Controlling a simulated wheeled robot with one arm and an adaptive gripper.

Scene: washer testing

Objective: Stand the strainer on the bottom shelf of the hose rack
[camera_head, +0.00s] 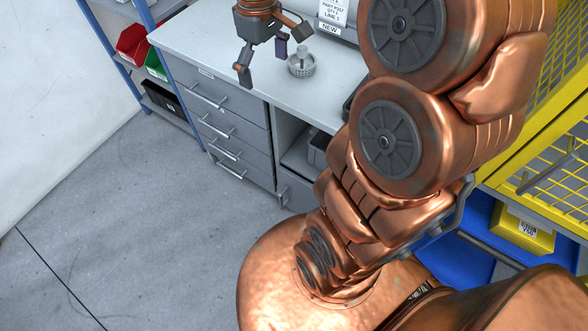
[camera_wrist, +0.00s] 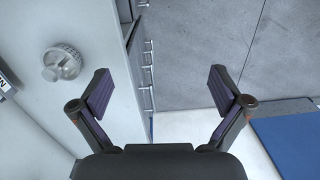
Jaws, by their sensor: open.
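The strainer (camera_head: 301,68), a small grey perforated cup with a knob-like top, stands on the light worktop of the drawer bench (camera_head: 210,45). The strainer also shows in the wrist view (camera_wrist: 61,64), left of my fingers. My gripper (camera_head: 263,62) is open and empty, over the front edge of the worktop, left of the strainer and apart from it. In the wrist view the two dark fingers with purple pads (camera_wrist: 159,90) are wide apart, with the bench edge and floor beyond them. I cannot tell for certain which thing is the hose rack.
A blue-post shelf unit (camera_head: 165,85) at the left holds a red bin (camera_head: 133,44), a green bin (camera_head: 155,65) and, low down, a black bin (camera_head: 163,101). A labelled container (camera_head: 335,22) stands behind the strainer. A yellow mesh cage (camera_head: 545,140) is at the right. Floor at left is clear.

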